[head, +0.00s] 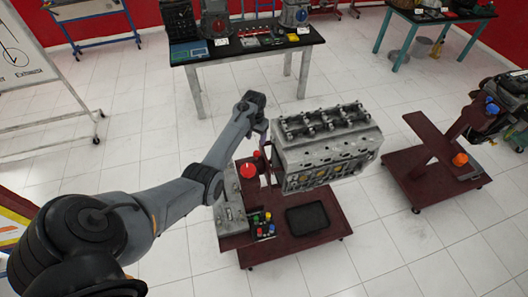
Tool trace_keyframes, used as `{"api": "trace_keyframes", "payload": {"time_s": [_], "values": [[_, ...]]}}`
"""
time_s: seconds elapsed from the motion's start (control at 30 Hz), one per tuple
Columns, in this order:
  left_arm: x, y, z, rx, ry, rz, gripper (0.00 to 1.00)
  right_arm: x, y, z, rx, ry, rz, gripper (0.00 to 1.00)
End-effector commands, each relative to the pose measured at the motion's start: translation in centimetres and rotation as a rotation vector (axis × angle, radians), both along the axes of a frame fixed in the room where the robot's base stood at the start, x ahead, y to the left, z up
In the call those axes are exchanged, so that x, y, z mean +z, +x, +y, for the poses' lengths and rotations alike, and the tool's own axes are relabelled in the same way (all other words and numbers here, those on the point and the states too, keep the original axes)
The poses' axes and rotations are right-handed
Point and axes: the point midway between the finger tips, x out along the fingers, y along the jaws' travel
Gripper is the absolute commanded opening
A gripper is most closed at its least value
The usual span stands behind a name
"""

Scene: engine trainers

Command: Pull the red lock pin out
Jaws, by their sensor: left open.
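A grey engine block (326,150) is mounted on a dark red wheeled stand (325,232). A bright red round part (248,171) shows at the left of the block, low on the stand's upright. A tiny red spot (257,154) shows just above it, by my gripper. I cannot tell which of these is the lock pin. My left arm reaches in from the left. Its gripper (264,138) points down beside the block's left end, just above the red parts. It is open, but its fingers are small and partly hidden. My right gripper is not in view.
A black-topped table (250,48) stands behind. Another engine stand (432,165) is at the right. Tiled floor is clear between the two stands.

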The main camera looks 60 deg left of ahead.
Motion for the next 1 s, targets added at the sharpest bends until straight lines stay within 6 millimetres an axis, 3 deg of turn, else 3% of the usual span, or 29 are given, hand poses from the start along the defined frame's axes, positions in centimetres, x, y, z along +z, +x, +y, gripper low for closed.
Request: {"api": "trace_keyframes", "payload": {"time_s": [0.17, 0.6, 0.8, 1.0], "values": [[-2.4, -0.1, -0.1, -0.001, 0.000, 0.002, 0.58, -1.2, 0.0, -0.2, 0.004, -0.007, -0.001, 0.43], [-8.0, 0.0, 0.0, -0.001, 0.002, 0.000, 0.58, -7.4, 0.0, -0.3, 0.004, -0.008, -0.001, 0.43], [-9.6, 0.0, 0.0, -0.001, 0.003, -0.001, 0.58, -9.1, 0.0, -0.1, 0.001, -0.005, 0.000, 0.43], [-10.0, -0.1, 0.0, -0.001, 0.002, 0.000, 0.58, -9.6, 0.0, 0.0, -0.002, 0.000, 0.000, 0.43]]}}
